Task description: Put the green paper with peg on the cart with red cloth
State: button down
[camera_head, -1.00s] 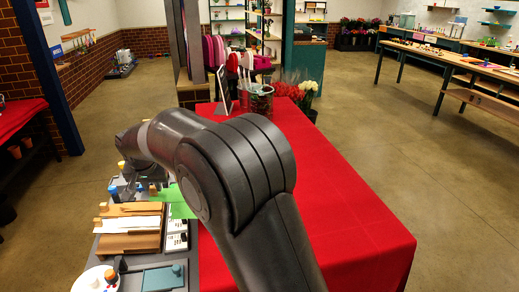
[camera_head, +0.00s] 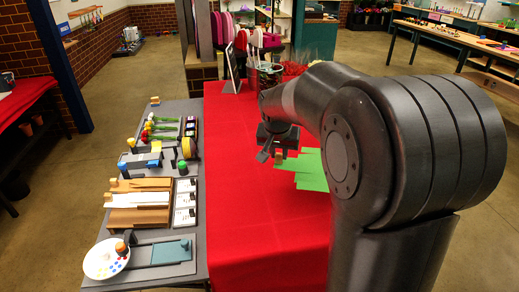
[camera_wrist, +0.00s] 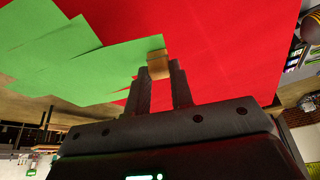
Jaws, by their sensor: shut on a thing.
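The green paper (camera_head: 311,170) is a fanned stack of sheets above the red cloth (camera_head: 238,225) on the cart. In the wrist view the green paper (camera_wrist: 75,57) spreads to the left of the fingers. Its wooden peg (camera_wrist: 159,66) sits between the fingertips of my gripper (camera_wrist: 161,76), which is shut on it. In the head view the peg (camera_head: 280,155) shows at the left end of the paper, just below my gripper (camera_head: 276,148). My arm hides the paper's right end. I cannot tell whether the paper touches the cloth.
A grey side table (camera_head: 215,262) along the cart's left holds wooden boards (camera_head: 139,203), a round palette (camera_head: 106,260) and several small tools. A jar (camera_head: 266,77), a tablet (camera_head: 233,68) and flowers stand at the cart's far end. The near cloth is clear.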

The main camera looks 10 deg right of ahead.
jog(key=w+a+f, duration=0.1)
jog(key=a+f, duration=0.1)
jog(key=a, duration=0.1)
jog(key=w+a+f, duration=0.2)
jog(key=a, duration=0.1)
jog(key=w+a+f, duration=0.1)
jog(key=a+f, duration=0.1)
jog(key=a, duration=0.1)
jog(key=shift+w, duration=0.15)
jog(key=shift+f, duration=2)
jog(key=shift+f, duration=0.15)
jog(key=c, duration=1.3)
grip_release()
jog(key=shift+o, duration=0.2)
